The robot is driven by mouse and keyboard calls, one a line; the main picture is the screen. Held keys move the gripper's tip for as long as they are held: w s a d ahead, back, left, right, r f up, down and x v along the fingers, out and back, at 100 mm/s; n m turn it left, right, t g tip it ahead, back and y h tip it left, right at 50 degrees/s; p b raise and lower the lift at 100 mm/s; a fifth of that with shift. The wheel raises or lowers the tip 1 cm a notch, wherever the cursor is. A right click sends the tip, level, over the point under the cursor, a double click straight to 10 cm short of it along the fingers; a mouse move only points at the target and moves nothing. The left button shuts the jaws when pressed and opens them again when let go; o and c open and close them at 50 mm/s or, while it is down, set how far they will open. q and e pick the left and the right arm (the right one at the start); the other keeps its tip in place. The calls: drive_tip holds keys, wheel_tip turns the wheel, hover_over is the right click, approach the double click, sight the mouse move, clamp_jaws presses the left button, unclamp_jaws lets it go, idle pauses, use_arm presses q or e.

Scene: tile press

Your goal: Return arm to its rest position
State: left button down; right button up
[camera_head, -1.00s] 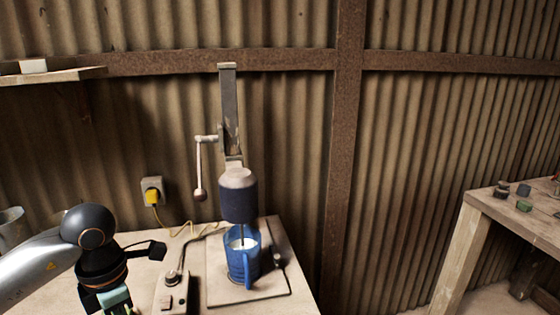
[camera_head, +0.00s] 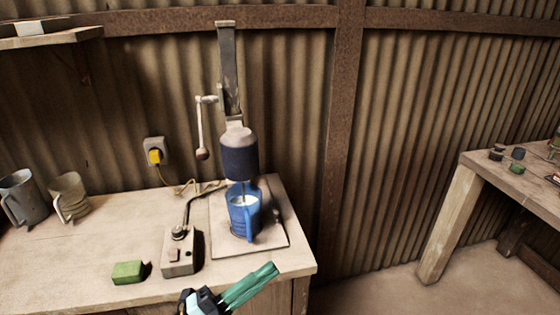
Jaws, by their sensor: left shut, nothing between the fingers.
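My left gripper (camera_head: 268,270) is at the bottom centre, in front of the workbench's near edge. Its green fingers are closed together, hold nothing, and point up and to the right. Only its hand end shows; the rest of that arm is below the picture. It is apart from the blue mug (camera_head: 243,222), which stands upright on the press base under the dark cylinder (camera_head: 239,160). My right gripper is not in view.
The workbench (camera_head: 90,250) carries a switch box (camera_head: 180,256), a green block (camera_head: 128,272), and two mugs, a grey one (camera_head: 22,198) and a beige one (camera_head: 69,196). A crank lever (camera_head: 200,130) hangs left of the press post. Another table (camera_head: 500,180) stands right; floor between is clear.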

use_arm(q)
drive_tip(key=w+a+f+n+t+y, duration=0.2)
drive_tip(key=a+f+n+t+y, duration=0.35)
drive_tip(key=f+n+y, duration=0.5)
drive_tip(key=s+a+f+n+g+y, duration=0.3)
drive_tip(key=s+f+n, duration=0.3)
drive_tip(key=f, duration=0.4)
drive_tip(key=s+a+f+n+g+y+p, duration=0.1)
drive_tip(key=s+a+f+n+g+y, duration=0.2)
drive_tip(key=s+f, duration=0.6)
drive_tip(key=a+f+n+g, duration=0.1)
drive_tip(key=a+n+g, duration=0.1)
drive_tip(key=n, duration=0.1)
drive_tip(key=shift+s+f, duration=0.2)
drive_tip(key=shift+f, duration=0.05)
